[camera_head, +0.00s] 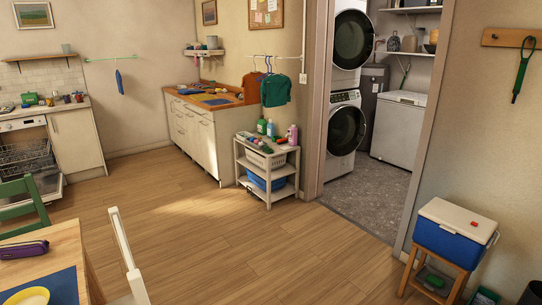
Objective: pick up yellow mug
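I cannot clearly make out a yellow mug in the head view. A round yellow dish (28,297) lies on a blue mat (66,284) at the bottom left, partly cut off by the frame edge; I cannot tell whether it is a bowl or a plate. Several small coloured items (67,98) stand on the left kitchen counter, too small to tell whether one is a yellow mug. Neither of my grippers is in view.
A wooden table (62,248) with a purple case (24,249) is near left, with green (28,205) and white chairs (127,255) beside it. The dishwasher (25,150) is open. A cooler (452,235) stands right. The middle floor is clear.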

